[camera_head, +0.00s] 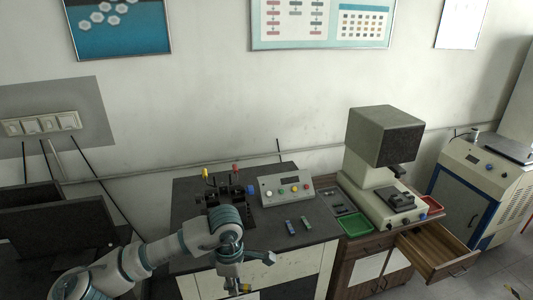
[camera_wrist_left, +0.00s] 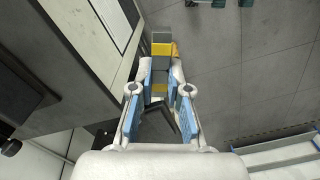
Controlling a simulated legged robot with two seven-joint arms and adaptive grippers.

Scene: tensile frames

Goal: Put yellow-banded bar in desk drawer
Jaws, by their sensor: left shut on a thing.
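The yellow-banded bar (camera_wrist_left: 162,50) is grey with a yellow band and stands out between the blue finger pads of my left gripper (camera_wrist_left: 161,82) in the left wrist view. My left gripper is shut on it. In the head view the yellow of the bar (camera_head: 245,287) shows at the bottom edge, below my left wrist and in front of the dark-topped bench; the fingertips are hardly visible there. The desk drawer (camera_head: 437,251) is wooden, pulled open and looks empty, to the right of my left gripper. My right gripper is not in view.
The dark bench (camera_head: 262,233) carries a control box (camera_head: 285,189) and two small blue-grey pieces (camera_head: 298,225). A tester (camera_head: 385,165) and a green tray (camera_head: 354,225) stand on the desk above the drawer. Open floor lies right of the drawer.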

